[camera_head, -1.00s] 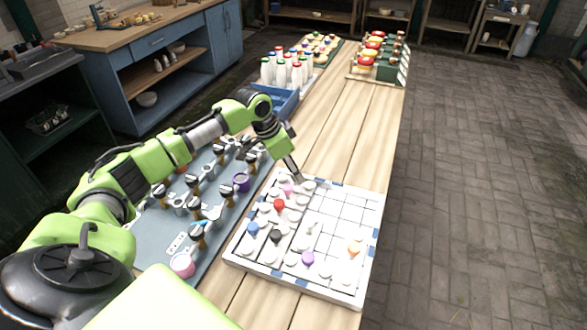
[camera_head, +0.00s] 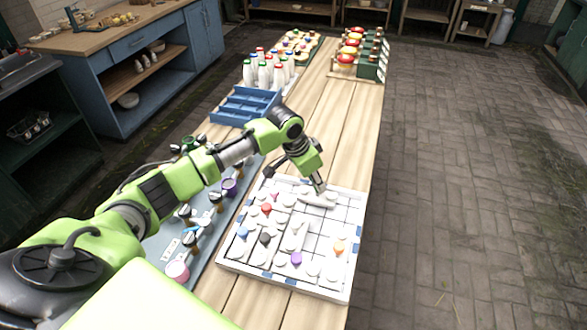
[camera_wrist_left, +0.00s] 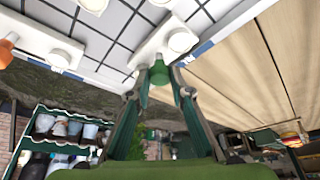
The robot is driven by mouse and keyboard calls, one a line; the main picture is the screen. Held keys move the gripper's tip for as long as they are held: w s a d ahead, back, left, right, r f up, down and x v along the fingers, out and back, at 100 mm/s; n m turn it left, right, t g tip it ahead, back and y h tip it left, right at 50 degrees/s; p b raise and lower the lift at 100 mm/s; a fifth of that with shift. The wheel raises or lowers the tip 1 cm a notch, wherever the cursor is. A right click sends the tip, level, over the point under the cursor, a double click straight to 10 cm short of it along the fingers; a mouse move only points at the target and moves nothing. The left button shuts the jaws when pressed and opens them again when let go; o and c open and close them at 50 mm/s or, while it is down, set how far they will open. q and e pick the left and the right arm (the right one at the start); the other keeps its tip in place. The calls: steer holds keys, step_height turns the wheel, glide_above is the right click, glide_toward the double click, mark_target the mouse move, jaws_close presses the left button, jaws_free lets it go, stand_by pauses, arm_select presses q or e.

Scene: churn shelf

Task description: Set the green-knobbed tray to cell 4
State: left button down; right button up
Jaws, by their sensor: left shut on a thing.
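The white grid board (camera_head: 345,215) lies on the wooden bench, with blue marks along its rim. My left gripper (camera_head: 320,188) is over its far part. In the left wrist view my left gripper (camera_wrist_left: 163,84) is shut on the green knob (camera_wrist_left: 160,72) of a white tray (camera_wrist_left: 150,48) with white domes. In the head view this white tray (camera_head: 312,199) is at the fingertips; the green knob is hidden there. I cannot tell whether the tray touches the board. My right gripper is not in view.
Other trays on the board have red (camera_head: 266,208), blue (camera_head: 242,231), black (camera_head: 265,238), purple (camera_head: 296,258) and orange (camera_head: 339,247) knobs. A blue crate (camera_head: 245,105) and white bottles (camera_head: 265,72) stand farther back. Grid squares at the board's right are bare.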

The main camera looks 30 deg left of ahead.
arm_select(q)
steer(key=d, duration=0.2)
steer(key=w+d+p, duration=0.1)
steer(key=d, duration=0.3)
steer(key=shift+w+d, duration=0.3)
steer(key=shift+d, duration=0.1)
steer(key=c, duration=1.8)
jaws_free()
steer(key=shift+w+d, duration=0.1)
steer(key=shift+d, duration=0.05)
steer(key=shift+a+r, duration=0.2)
steer(key=shift+r, duration=0.15)
steer(key=v, duration=1.1)
steer(key=shift+d+r, duration=0.1)
